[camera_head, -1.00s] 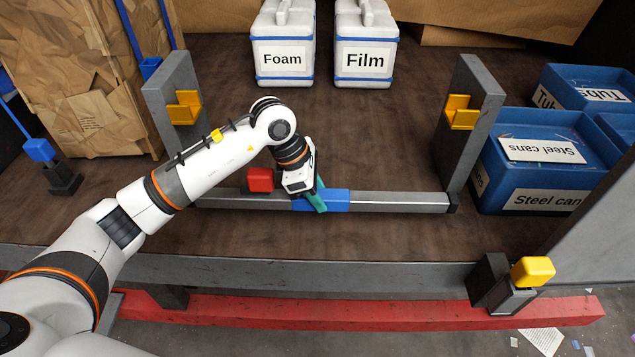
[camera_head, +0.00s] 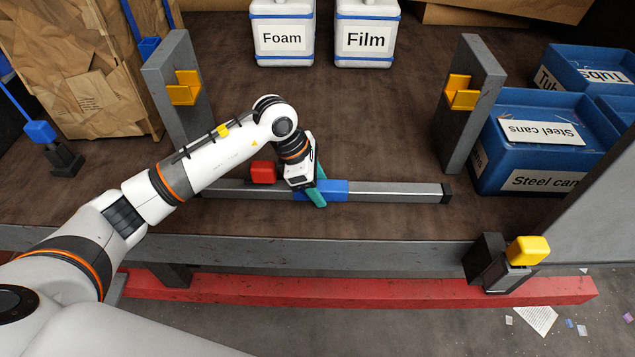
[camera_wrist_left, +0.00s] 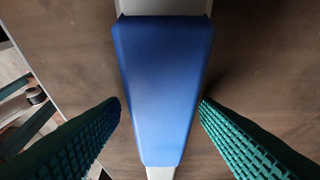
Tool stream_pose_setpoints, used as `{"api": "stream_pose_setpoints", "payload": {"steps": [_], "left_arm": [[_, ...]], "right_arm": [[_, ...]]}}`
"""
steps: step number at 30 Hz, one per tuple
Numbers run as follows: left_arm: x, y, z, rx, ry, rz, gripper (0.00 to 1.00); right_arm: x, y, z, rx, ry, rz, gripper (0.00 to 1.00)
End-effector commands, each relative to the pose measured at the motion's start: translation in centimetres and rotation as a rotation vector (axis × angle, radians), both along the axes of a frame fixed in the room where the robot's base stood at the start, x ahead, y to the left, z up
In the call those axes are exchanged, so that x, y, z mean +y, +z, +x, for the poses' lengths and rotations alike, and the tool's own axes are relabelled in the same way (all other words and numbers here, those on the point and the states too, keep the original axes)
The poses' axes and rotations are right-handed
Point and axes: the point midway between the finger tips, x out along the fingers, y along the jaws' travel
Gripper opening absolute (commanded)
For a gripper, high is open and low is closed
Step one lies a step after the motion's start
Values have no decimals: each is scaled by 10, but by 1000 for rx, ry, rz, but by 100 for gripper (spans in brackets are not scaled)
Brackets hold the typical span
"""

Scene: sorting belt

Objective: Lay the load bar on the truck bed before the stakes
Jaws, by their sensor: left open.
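The load bar (camera_head: 395,191) is a long grey bar with a blue sleeve (camera_head: 335,190) and a dark end cap. It lies across the truck bed (camera_head: 330,120), on the near side of the two grey stakes, left (camera_head: 190,120) and right (camera_head: 462,130), and apart from the right one. My left gripper (camera_head: 318,190) is open at the blue sleeve, its green fingers on either side of it. In the left wrist view the sleeve (camera_wrist_left: 163,90) lies between the ribbed fingers (camera_wrist_left: 160,104), with narrow gaps. The bar's left part is partly hidden by my arm. My right gripper is out of view.
A red block (camera_head: 263,172) sits just behind the bar. Yellow brackets (camera_head: 463,94) are on the stakes. Foam (camera_head: 282,42) and Film (camera_head: 366,42) containers stand at the back. Blue bins (camera_head: 530,155) are at right. A yellow-topped post (camera_head: 528,250) stands at the front edge.

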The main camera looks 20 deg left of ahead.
Motion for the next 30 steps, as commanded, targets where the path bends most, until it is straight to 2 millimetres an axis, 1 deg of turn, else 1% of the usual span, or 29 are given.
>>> {"api": "stream_pose_setpoints", "payload": {"steps": [4,7,15,18,21,25,30], "left_arm": [[2,5,0,-2,1,0,56],[7,16,0,-4,2,0,56],[29,69,-7,-7,2,2,56],[35,87,-9,-5,1,0,56],[40,100,-11,-3,1,0,56],[43,109,-12,0,-1,0,56],[44,113,-13,0,0,0,56]], "right_arm": [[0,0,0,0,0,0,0],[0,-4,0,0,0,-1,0],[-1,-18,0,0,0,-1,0],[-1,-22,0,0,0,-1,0],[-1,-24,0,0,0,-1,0],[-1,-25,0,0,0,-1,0],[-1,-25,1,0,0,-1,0]]}}
